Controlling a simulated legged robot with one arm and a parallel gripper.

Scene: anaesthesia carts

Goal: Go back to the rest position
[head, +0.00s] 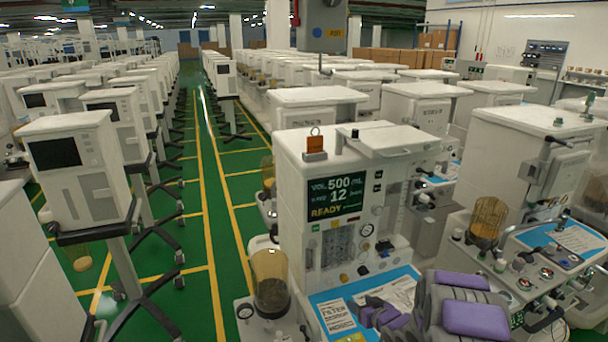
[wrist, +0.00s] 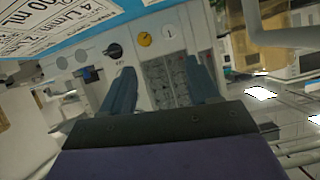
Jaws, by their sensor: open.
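My gripper (head: 372,312) is low in the head view, above the blue-edged work surface (head: 412,272) of the nearest anaesthesia cart (head: 292,182). Its fingers are partly hidden behind my purple and grey arm parts. In the wrist view my gripper (wrist: 162,88) shows two blue-grey fingers spread apart with nothing between them. The cart's display (head: 336,196) reads VOL 500 mL, 12 and READY.
Printed sheets (head: 392,292) lie on the work surface. A canister with an amber top (head: 270,282) stands at the cart's left. Another cart (head: 520,150) stands close on the right. A green aisle (head: 222,215) with yellow lines runs clear between the rows on the left.

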